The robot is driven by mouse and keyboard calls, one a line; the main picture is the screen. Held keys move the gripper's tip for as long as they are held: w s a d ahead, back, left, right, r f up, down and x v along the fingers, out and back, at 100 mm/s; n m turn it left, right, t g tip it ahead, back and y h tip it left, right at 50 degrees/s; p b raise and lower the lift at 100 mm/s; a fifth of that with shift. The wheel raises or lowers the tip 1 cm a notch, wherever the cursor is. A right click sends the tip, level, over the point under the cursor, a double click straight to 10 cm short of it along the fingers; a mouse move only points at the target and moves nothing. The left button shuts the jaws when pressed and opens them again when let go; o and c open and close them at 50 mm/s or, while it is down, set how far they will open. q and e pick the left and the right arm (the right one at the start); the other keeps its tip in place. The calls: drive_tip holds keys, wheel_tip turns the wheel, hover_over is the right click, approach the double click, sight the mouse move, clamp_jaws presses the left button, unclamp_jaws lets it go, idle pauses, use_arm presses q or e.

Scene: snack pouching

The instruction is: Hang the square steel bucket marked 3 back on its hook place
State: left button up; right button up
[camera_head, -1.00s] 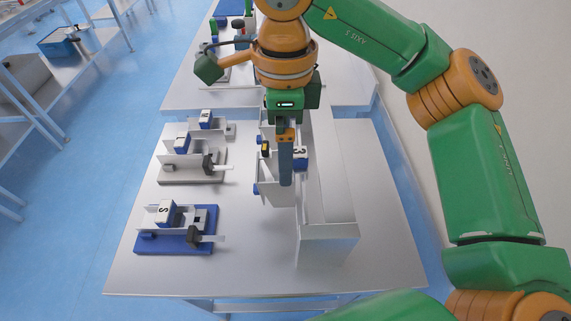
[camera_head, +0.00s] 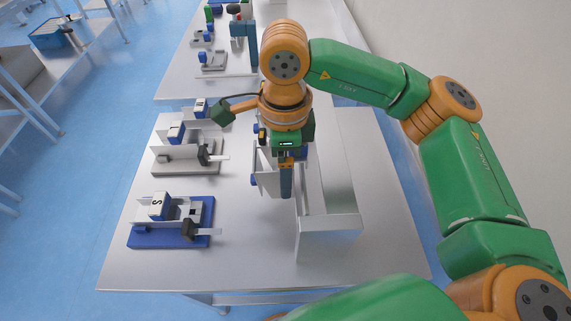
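My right gripper (camera_head: 286,180) points down over the steel rack (camera_head: 330,225) in the middle of the near table. Its fingers overlap in this view, so I cannot tell whether they are open or shut. A thin steel panel (camera_head: 266,172) with blue parts (camera_head: 253,180) shows just left of the gripper, at the rack's left side. The bucket marked 3 is not readable now; my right gripper and wrist cover the spot where a 3 label showed earlier. Its hook place is hidden too. My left gripper is not in view.
On the left of the table stand a blue-based fixture (camera_head: 140,238) with a marked block (camera_head: 158,205), and a grey-based fixture (camera_head: 185,168) with another blue block (camera_head: 176,132). The table's front middle (camera_head: 250,265) is clear. A second table (camera_head: 180,88) stands behind.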

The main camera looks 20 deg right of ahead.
drive_tip(key=c, duration=1.1)
drive_tip(key=shift+r, duration=0.1)
drive_tip(key=shift+r, duration=0.3)
drive_tip(key=s+a+r, duration=0.1)
drive_tip(key=a+r, duration=0.3)
drive_tip(key=s+a+r, duration=0.1)
drive_tip(key=a+r, duration=0.3)
drive_tip(key=a, duration=0.1)
drive_tip(key=s+a+r, duration=0.2)
drive_tip(key=a+r, duration=0.2)
drive_tip(key=shift+a+r, duration=0.15)
drive_tip(key=shift+a, duration=0.05)
